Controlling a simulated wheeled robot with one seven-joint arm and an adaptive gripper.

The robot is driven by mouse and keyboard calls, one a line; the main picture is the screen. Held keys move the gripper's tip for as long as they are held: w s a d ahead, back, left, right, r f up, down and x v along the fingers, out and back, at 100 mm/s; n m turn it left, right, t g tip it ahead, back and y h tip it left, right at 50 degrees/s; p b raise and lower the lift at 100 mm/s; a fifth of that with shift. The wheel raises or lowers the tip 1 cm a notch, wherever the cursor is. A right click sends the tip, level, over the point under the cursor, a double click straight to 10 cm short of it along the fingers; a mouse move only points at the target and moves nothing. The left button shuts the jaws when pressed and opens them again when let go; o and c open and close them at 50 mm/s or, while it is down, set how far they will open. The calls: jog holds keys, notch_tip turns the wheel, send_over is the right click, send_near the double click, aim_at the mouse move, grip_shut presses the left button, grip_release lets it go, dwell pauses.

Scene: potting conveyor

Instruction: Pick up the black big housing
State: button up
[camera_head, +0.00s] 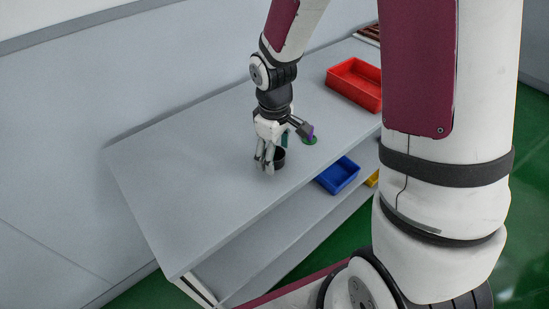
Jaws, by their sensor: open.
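The black big housing (280,158) is a small dark round cup-like part on the grey table (190,190), near the table's front edge. My gripper (264,166) is open and points down right at the housing, with its fingers at the housing's left side. The fingers and wrist hide part of the housing. I cannot tell whether a finger is inside its rim or only in front of it.
A green round piece (310,140) and a purple part (311,130) are just right of my gripper. A red tray (355,84) stands farther back right. A blue bin (338,175) and a yellow bin (372,179) sit below the table edge. The table's left side is clear.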

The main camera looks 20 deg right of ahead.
jog(key=shift+f, duration=0.55)
jog(key=c, duration=1.1)
